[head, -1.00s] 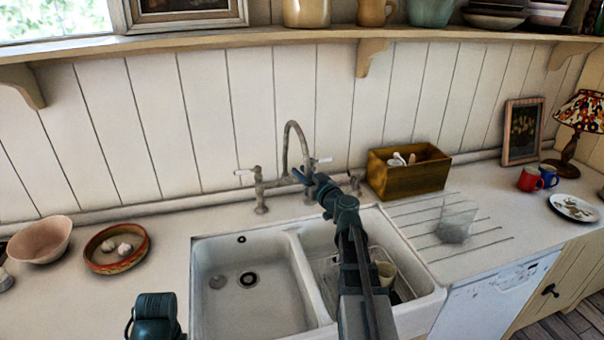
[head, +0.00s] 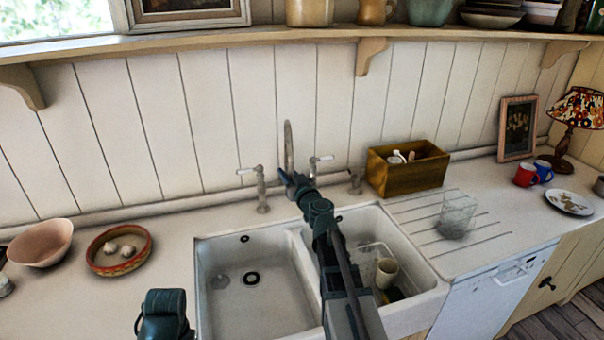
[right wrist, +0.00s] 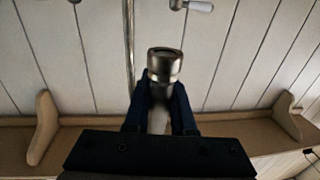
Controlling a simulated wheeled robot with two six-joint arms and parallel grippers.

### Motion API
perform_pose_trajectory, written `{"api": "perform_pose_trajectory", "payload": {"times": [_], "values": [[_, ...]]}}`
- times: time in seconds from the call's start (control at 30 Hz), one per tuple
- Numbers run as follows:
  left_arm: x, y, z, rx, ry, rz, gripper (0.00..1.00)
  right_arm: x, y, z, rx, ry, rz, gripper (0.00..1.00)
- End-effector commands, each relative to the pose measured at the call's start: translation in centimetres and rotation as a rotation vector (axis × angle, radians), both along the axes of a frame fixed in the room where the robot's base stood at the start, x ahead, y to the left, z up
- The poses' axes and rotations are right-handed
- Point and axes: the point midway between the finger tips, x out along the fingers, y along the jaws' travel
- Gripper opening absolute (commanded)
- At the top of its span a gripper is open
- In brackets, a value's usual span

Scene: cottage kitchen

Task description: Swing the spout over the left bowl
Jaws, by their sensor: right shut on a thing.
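The spout (head: 289,148) is a tall, curved metal tube on the tap behind the sink. In the head view it shows nearly edge-on, roughly in line with the divider between the bowls. My right gripper (head: 291,181) is shut on it near its end. The right wrist view shows the spout's round end (right wrist: 163,66) between the dark fingers (right wrist: 160,100).
The right bowl (head: 372,225) holds a wire rack and a cream cup (head: 387,272), partly behind my right arm. Tap handles (head: 322,159) flank the spout. A wooden box (head: 408,178) and a glass (head: 456,215) stand right. A red-rimmed dish (head: 118,265) is left.

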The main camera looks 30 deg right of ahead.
Motion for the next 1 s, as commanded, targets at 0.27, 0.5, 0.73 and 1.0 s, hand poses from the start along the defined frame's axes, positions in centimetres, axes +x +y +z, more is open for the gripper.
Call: {"api": "perform_pose_trajectory", "payload": {"times": [0.27,0.5,0.73,1.0], "values": [[0.0,0.0,0.0,0.000,0.000,0.000,0.50,2.5,3.7,0.0,-0.001,0.000,0.006,0.00],[0.0,0.0,0.0,0.000,0.000,0.000,0.50,4.5,5.8,0.0,-0.001,0.000,0.002,0.00],[0.0,0.0,0.1,0.000,0.000,0.000,0.50,5.7,6.7,0.1,-0.001,0.000,-0.003,0.00],[0.0,0.0,0.1,0.000,0.000,0.000,0.50,6.1,6.8,0.1,-0.001,0.000,-0.007,0.00]]}}
